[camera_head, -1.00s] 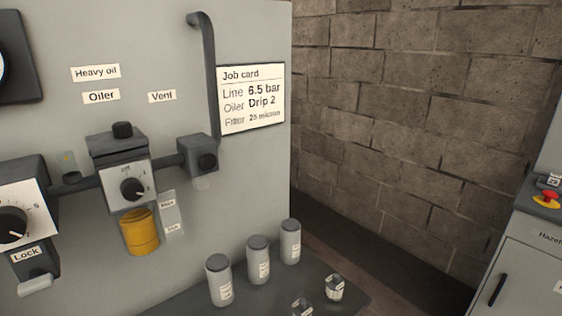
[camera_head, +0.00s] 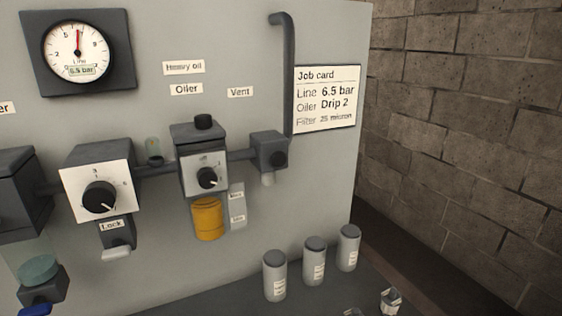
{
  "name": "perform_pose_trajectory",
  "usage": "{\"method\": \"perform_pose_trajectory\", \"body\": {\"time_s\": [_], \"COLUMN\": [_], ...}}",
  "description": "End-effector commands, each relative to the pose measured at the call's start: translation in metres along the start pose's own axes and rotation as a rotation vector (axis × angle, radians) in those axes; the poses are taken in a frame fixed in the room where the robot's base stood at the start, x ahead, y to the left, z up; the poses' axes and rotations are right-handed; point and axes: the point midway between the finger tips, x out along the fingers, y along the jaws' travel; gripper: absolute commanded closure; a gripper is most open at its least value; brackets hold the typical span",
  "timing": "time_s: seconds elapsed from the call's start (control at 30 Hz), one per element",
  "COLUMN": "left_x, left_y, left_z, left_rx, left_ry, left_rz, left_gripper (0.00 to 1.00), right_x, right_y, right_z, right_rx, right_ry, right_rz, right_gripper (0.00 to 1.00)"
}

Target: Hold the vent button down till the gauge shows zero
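The round line gauge (camera_head: 78,50) is at the upper left of the grey panel. Its red needle points nearly straight up, and its small display reads 6.5 bar. The dark vent block (camera_head: 266,151) is on the pipe under the "Vent" label (camera_head: 240,92), with a dark round piece (camera_head: 279,159) on its front that may be the vent button. I cannot tell whether it is pressed. Neither of my grippers is in view.
Left of the vent are the oiler (camera_head: 204,177) with its yellow bowl (camera_head: 207,219) and a dial unit (camera_head: 98,183) with a lock tab below. Several grey canisters (camera_head: 314,262) stand on the ledge below. The job card (camera_head: 327,98) is right of the vent.

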Motion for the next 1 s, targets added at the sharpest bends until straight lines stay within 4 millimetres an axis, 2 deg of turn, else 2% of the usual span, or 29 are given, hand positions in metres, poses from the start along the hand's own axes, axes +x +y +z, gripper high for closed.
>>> {"method": "perform_pose_trajectory", "body": {"time_s": [0.27, 1.0], "left_x": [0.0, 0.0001], "left_y": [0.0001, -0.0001], "left_z": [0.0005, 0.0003], "left_rx": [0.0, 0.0], "left_ry": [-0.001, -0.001], "left_rz": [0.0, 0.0], "left_gripper": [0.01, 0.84], "right_x": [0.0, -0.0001], "right_y": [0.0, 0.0], "right_z": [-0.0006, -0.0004], "right_rx": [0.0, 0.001], "right_ry": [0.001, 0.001], "right_rz": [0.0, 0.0], "right_gripper": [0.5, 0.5]}}
